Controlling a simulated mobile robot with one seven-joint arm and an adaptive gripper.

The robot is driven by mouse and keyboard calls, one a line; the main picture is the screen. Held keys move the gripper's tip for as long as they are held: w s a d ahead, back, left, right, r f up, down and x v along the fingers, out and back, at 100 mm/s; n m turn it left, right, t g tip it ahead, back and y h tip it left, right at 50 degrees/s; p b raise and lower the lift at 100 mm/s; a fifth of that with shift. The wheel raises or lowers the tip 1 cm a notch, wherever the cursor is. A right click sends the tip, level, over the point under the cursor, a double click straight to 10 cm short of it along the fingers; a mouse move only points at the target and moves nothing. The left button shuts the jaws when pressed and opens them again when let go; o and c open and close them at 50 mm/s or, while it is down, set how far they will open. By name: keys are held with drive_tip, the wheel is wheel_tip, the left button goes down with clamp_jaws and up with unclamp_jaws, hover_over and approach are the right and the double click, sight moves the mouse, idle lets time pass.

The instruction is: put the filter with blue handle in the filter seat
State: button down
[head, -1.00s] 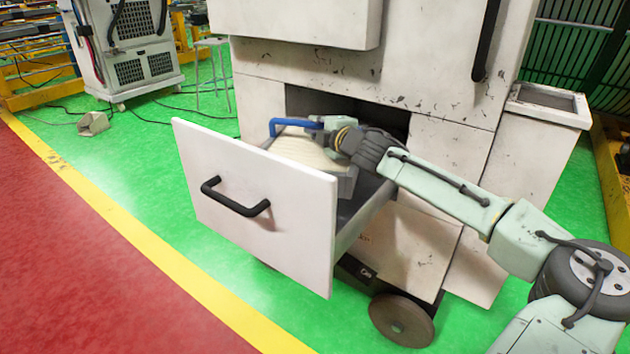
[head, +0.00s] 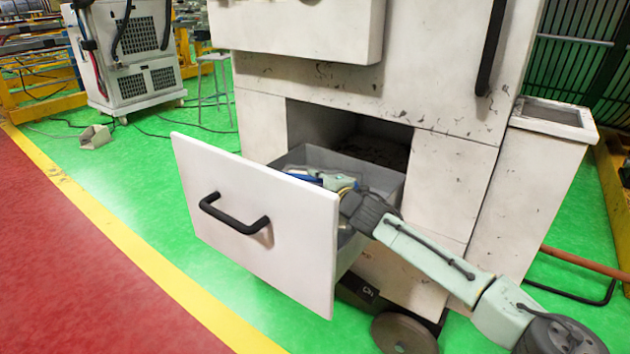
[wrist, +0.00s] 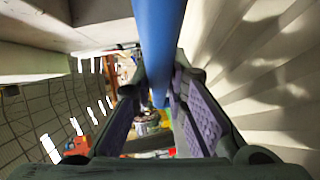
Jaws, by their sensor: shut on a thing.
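The filter's blue handle (head: 304,177) shows just above the drawer front in the head view. My gripper (head: 325,181) reaches down into the open drawer and is shut on this handle. In the wrist view the blue handle (wrist: 158,45) runs between the two purple-padded fingers. The filter's cream pleated body (wrist: 275,85) fills the right side there. The open drawer (head: 385,178) has grey inner walls. I cannot make out the filter seat's floor or whether the filter touches it.
The drawer's white front (head: 255,225) with a black handle (head: 235,214) stands pulled out from the white cabinet (head: 450,185). A black door handle (head: 491,45) is above. A white bin-like box (head: 548,145) stands at right.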

drive_tip(key=shift+r, duration=0.1)
drive_tip(key=c, duration=2)
unclamp_jaws()
drive_tip(key=o, duration=0.4)
drive_tip(key=v, duration=1.2)
